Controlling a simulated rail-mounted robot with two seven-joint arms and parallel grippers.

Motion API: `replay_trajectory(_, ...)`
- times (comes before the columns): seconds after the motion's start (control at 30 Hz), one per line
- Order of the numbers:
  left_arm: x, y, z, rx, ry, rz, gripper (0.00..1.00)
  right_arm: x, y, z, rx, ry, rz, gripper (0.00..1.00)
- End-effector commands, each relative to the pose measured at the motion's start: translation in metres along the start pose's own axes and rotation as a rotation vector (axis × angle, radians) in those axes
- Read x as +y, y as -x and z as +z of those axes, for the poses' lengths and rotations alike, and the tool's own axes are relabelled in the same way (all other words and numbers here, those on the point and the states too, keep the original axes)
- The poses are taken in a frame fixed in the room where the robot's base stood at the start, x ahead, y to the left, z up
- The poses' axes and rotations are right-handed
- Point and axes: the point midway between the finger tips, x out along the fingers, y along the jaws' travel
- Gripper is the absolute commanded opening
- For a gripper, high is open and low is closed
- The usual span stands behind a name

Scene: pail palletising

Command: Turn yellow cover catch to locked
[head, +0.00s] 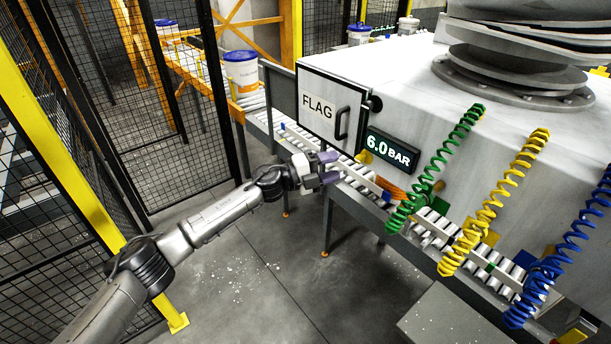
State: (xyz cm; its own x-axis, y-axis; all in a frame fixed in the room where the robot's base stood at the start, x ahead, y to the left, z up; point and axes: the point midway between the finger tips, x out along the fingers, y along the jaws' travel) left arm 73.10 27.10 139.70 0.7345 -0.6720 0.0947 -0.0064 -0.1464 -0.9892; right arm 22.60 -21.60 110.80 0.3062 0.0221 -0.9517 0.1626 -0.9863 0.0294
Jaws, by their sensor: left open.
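A small yellow piece (364,157) shows below the FLAG panel (318,105), at the lower left of the 6.0 BAR display (392,151). It may be the yellow cover catch, but it is too small to tell whether it is locked. My left gripper (330,167) is open, with purple fingertips, just left of this yellow piece and in front of the roller conveyor (358,178). Nothing shows between its fingers. My right gripper is out of view.
Green (440,165), yellow (491,205) and blue (565,255) coiled hoses hang before the machine at the right. A white pail (242,74) stands on the far conveyor. A mesh fence (170,110) stands at the left. The grey floor in front is mostly clear.

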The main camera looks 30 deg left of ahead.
Motion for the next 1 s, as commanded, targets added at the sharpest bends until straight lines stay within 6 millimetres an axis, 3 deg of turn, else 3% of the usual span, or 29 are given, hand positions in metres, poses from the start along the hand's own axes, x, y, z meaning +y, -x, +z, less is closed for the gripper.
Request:
replay_trajectory(0.2, 0.003, 0.043, 0.001, -0.002, -0.001, 0.001, 0.50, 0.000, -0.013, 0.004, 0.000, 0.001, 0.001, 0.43)
replay_trajectory(0.4, 0.002, 0.068, 0.001, -0.001, 0.001, 0.001, 0.50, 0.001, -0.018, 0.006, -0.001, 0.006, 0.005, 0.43)
replay_trajectory(0.6, 0.000, 0.079, 0.000, 0.000, 0.001, -0.001, 0.50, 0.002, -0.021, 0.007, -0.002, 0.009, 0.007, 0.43)
replay_trajectory(1.0, 0.000, 0.080, 0.000, 0.000, 0.001, -0.001, 0.50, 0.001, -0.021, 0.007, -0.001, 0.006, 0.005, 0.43)
